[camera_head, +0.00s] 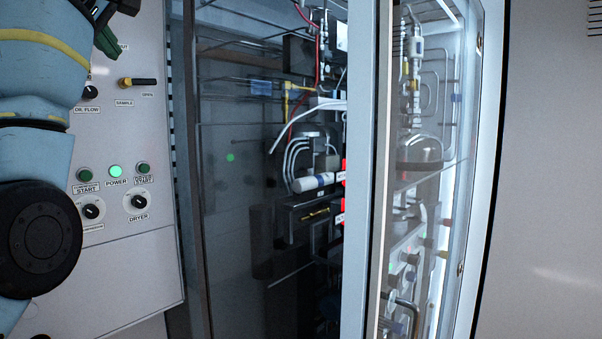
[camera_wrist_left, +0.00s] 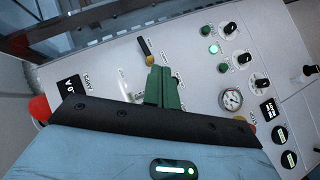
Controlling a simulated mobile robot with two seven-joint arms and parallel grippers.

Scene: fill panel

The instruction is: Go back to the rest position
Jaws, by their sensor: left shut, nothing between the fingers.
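My left arm comes in from the left in the head view. Its left gripper (camera_head: 108,42) is at the top left, partly cut off by the frame edge, in front of the white control panel (camera_head: 130,260). In the left wrist view the green fingers (camera_wrist_left: 162,84) are together with nothing between them. A small black-handled brass valve (camera_head: 138,82) marked SAMPLE is on the panel below the gripper. The valve also shows just beyond the fingertips in the wrist view (camera_wrist_left: 146,50); I cannot tell the exact gap. My right gripper is in neither view.
To the right, a glass-fronted cabinet (camera_head: 232,230) holds tubing. A bright framed glass door (camera_head: 470,170) stands beside it.

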